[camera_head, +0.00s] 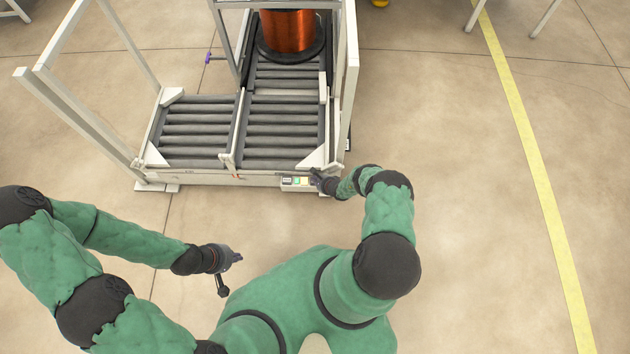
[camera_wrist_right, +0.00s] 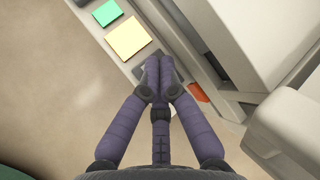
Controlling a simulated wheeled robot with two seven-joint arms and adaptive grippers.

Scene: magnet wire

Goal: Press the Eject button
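The button panel (camera_head: 284,184) is on the front right corner of the roller conveyor frame. In the right wrist view it shows a green button (camera_wrist_right: 107,12) and a larger yellow button (camera_wrist_right: 128,37). A dark patch of the panel lies at my fingertips, partly hidden by them. No label is readable, so I cannot tell which button is Eject. My right gripper (camera_wrist_right: 158,72) is shut and empty, its fingertips at the panel just beyond the yellow button; contact is unclear. In the head view it is at the panel's right end (camera_head: 318,178). My left gripper (camera_head: 231,274) is open, empty, over the floor.
The roller conveyor (camera_head: 285,125) stands ahead, with white uprights on both sides. A copper wire spool (camera_head: 287,31) stands at its far end. A small red-orange part (camera_wrist_right: 197,92) is right of my right fingers. The floor to the right, with a yellow line (camera_head: 530,145), is clear.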

